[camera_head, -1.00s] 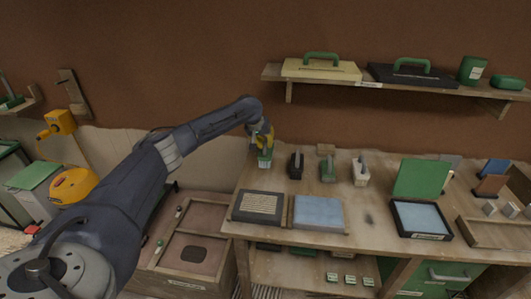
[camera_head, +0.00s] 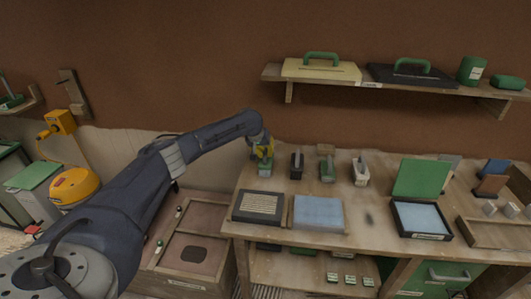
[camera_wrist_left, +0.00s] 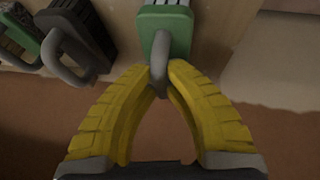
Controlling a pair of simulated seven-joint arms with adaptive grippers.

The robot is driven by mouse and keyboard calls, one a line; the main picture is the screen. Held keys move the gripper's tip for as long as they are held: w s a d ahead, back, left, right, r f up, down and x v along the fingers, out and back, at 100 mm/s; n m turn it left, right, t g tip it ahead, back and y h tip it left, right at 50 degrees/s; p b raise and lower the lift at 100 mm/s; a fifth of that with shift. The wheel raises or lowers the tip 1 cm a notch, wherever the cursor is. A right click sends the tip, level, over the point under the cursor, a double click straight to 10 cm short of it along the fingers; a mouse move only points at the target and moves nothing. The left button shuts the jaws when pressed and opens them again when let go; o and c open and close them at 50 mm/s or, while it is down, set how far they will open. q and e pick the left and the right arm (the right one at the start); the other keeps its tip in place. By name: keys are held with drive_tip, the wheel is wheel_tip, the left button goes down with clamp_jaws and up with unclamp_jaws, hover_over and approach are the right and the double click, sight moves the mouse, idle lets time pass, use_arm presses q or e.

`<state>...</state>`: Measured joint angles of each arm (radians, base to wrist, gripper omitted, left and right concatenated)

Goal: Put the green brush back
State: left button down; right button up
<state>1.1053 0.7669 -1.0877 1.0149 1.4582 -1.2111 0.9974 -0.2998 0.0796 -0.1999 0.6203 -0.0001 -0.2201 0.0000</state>
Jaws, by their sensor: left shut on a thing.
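The green brush (camera_head: 264,169) is at the left end of a row of brushes near the back left of the workbench. My left gripper (camera_head: 264,151) is above it, with yellow fingers shut on its grey handle. In the left wrist view the green brush (camera_wrist_left: 165,27) shows its green body and pale bristles, and the gripper (camera_wrist_left: 160,75) closes around the handle loop. I cannot tell whether the brush touches the bench top. My right gripper is not in view.
A black brush (camera_head: 296,165), another green brush (camera_head: 327,168) and a pale brush (camera_head: 361,170) stand to the right. A dark-framed pad (camera_head: 259,207) and a blue pad (camera_head: 319,213) lie in front. A wall shelf (camera_head: 400,86) holds tools above.

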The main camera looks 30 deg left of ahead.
use_arm(q)
drive_tip(key=c, duration=1.5)
unclamp_jaws()
drive_tip(key=v, duration=1.2)
drive_tip(key=shift+s, duration=0.1)
